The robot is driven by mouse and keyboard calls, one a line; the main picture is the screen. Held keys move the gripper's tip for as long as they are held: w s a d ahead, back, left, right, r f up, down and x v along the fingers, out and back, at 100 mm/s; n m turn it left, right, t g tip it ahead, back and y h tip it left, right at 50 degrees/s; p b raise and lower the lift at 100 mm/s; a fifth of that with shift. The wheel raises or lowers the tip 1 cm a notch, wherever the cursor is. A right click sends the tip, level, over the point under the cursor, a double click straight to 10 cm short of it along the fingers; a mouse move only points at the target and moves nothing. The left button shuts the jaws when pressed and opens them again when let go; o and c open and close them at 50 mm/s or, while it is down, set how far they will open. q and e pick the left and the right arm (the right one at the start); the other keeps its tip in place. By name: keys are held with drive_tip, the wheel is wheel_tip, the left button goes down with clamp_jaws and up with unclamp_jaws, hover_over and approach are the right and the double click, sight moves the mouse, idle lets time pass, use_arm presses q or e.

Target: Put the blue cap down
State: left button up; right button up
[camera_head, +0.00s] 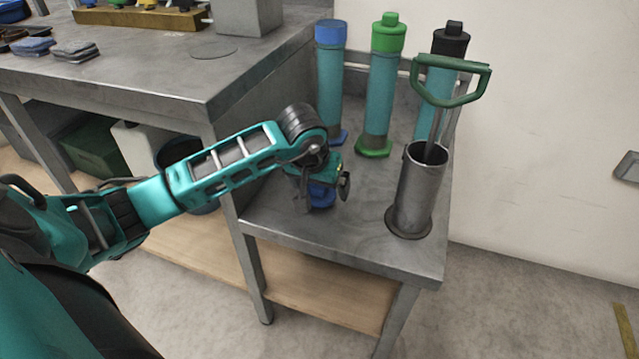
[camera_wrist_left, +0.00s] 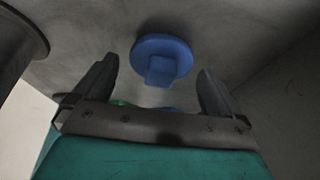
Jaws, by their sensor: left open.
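The blue cap (camera_head: 323,199) rests on the grey metal side table, below my left gripper (camera_head: 322,188). In the left wrist view the cap (camera_wrist_left: 162,52) shows as a round disc with a raised tab, between and a little beyond the two dark fingers. My left gripper (camera_wrist_left: 156,85) is open, with a gap visible between each finger and the cap. In the head view the wrist and fingers partly hide the cap. My right gripper is not in view.
Teal tubes with a blue top (camera_head: 331,85), green top (camera_head: 381,90) and black top (camera_head: 450,42) stand behind. A metal cylinder (camera_head: 417,190) with a green-handled tool (camera_head: 450,98) stands to the right. The workbench (camera_head: 150,85) is at left. The table's front is clear.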

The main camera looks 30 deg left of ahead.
use_arm(q)
drive_tip(key=p+v, duration=0.3)
drive_tip(key=v, duration=0.9)
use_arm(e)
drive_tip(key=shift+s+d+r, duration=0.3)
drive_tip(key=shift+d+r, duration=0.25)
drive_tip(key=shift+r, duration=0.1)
use_arm(q)
drive_tip(key=shift+s, duration=0.1)
